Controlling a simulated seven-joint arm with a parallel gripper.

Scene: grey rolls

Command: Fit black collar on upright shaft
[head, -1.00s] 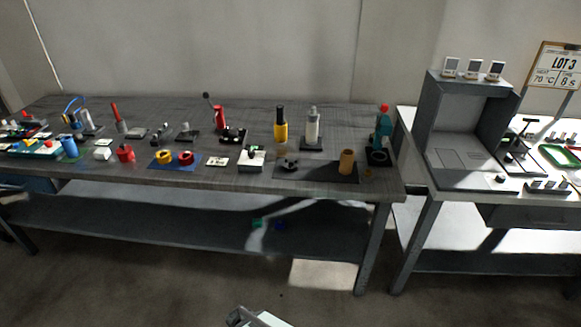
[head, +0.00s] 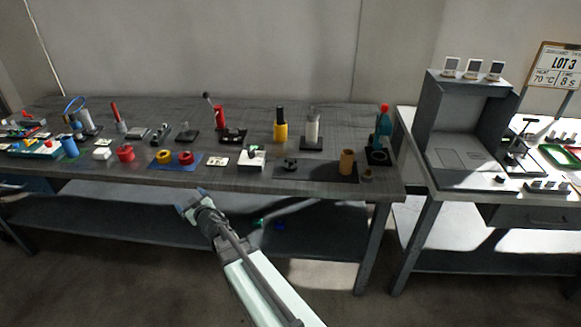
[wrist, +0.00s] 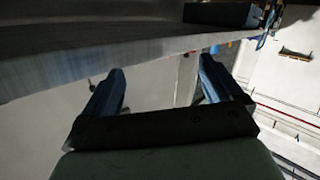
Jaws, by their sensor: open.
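My gripper (head: 188,203) is open and empty in front of the long table's near edge, lower than its top. In the wrist view its two fingers (wrist: 163,75) stand apart with nothing between them. A small dark round part (head: 290,164), possibly the black collar, lies on a dark mat (head: 318,173) right of my gripper. A pale grey upright cylinder (head: 312,131) stands on a black base behind that mat; I cannot tell whether it is the shaft. Neither part can be made out in the wrist view.
The long grey table (head: 230,182) carries many small items. A tan cylinder (head: 347,162) stands on the mat's right end. A yellow and black tool (head: 280,126) stands behind. A white table with a grey booth (head: 464,125) is at right. Open floor lies in front.

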